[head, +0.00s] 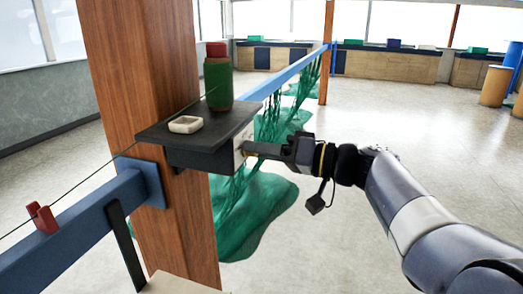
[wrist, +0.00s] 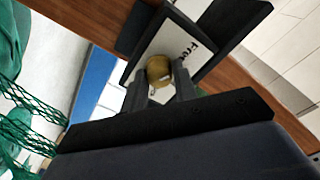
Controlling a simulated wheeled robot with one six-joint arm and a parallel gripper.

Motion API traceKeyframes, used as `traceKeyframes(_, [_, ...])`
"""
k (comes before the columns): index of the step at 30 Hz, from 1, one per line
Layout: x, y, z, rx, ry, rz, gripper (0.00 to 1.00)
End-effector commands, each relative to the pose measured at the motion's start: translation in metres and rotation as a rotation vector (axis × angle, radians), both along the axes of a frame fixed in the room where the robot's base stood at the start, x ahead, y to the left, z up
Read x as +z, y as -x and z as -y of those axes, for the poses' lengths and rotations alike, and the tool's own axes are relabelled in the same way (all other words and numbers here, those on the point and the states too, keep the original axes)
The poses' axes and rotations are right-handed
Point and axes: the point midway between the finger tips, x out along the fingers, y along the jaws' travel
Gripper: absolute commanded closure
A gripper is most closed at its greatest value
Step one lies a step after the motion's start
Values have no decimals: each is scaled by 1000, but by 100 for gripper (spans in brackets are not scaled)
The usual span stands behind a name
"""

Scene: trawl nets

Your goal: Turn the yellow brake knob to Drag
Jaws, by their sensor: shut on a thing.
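The yellow brake knob (wrist: 159,70) shows in the wrist view on a white label plate (wrist: 181,40) with the word "Free" partly readable. My gripper (wrist: 162,82) has a finger on each side of the knob and is shut on it. In the head view my gripper (head: 250,149) reaches from the right to the side face of the dark box (head: 200,158) on the wooden post, and the knob itself is hidden there. Any Drag mark and the knob's pointer cannot be made out.
Green netting (head: 262,200) hangs behind and below my gripper.

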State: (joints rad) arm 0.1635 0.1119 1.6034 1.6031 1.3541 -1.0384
Motion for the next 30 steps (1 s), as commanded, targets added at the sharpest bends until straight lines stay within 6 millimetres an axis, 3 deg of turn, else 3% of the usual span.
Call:
traceKeyframes(11, [-1, 0, 0, -1, -38, -111, 96])
traceKeyframes(30, [1, -1, 0, 0, -235, -653, 96])
